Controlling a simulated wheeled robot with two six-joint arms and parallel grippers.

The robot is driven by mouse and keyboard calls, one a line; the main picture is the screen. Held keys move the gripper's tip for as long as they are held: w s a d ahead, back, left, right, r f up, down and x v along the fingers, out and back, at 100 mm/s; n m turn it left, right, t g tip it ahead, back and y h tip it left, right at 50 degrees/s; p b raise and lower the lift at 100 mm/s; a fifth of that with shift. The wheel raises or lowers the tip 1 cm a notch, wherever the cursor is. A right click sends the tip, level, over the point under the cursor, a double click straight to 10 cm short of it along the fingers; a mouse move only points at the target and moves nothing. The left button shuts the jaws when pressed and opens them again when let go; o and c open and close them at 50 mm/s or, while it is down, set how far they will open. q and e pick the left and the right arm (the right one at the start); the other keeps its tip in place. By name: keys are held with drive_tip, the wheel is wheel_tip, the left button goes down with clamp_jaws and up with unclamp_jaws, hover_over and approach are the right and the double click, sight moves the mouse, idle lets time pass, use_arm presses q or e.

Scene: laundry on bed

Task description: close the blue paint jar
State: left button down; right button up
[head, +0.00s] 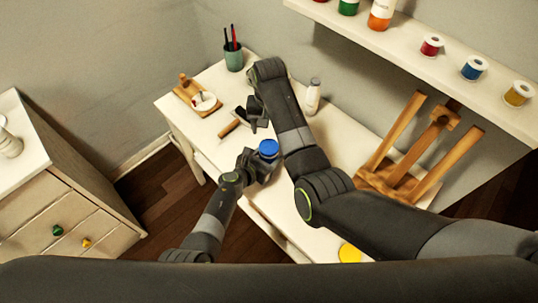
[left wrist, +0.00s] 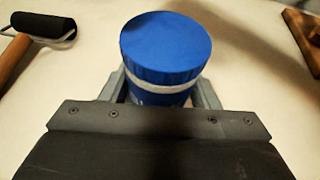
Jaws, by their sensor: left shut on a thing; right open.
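The blue paint jar (left wrist: 165,62) stands between the fingers of my left gripper (left wrist: 165,92), which is shut on its body. A ribbed blue lid (left wrist: 165,40) sits on top, with a white band visible just under its edge; I cannot tell whether it is tightened. In the head view the blue lid (head: 268,148) shows near the table's front edge, with my left gripper (head: 258,165) beside and below it. My right gripper (head: 256,120) is open, a little behind the jar, its fingers pointing toward the table.
A roller with a wooden handle (head: 229,128) lies left of the jar. A wooden tray (head: 186,88), brush cup (head: 234,58), white bottle (head: 313,96) and wooden easel (head: 410,155) stand around the table. A yellow round thing (head: 349,252) is at the front. A shelf (head: 460,88) holds several containers.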

sight(269, 146)
drive_tip(key=n, duration=0.9)
drive_tip(key=shift+r+n, duration=0.2)
drive_tip(key=shift+n, duration=0.1)
drive_tip(key=shift+f, duration=4)
drive_tip(key=shift+c, duration=0.2)
